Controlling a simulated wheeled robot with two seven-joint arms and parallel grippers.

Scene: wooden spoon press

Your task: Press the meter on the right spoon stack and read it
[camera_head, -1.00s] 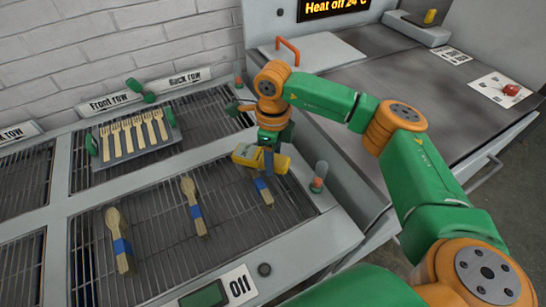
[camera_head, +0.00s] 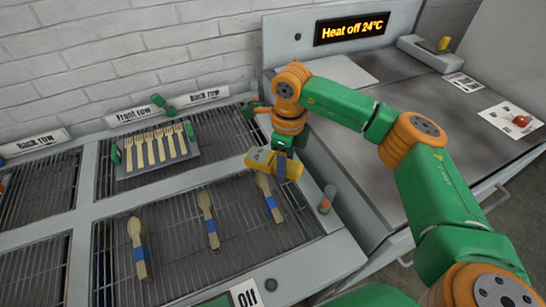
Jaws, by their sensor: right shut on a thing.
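Three wooden spoon stacks with blue bands lie on the front rack: the left stack (camera_head: 139,252), the middle stack (camera_head: 209,222) and the right stack (camera_head: 270,200). My right gripper (camera_head: 279,160) is shut on a yellow meter (camera_head: 258,158), at the upper end of the right stack. The meter overlaps that end in the picture; I cannot tell whether it touches the wood. No reading on the meter can be made out. My left gripper is not in view.
A tray of wooden forks (camera_head: 157,150) sits on the rack behind. A clear post with a red base (camera_head: 326,201) stands right of the rack. The press table (camera_head: 425,110) carries a "Heat off 24°C" display (camera_head: 352,28), and a red-knobbed item (camera_head: 520,121) lies on a card.

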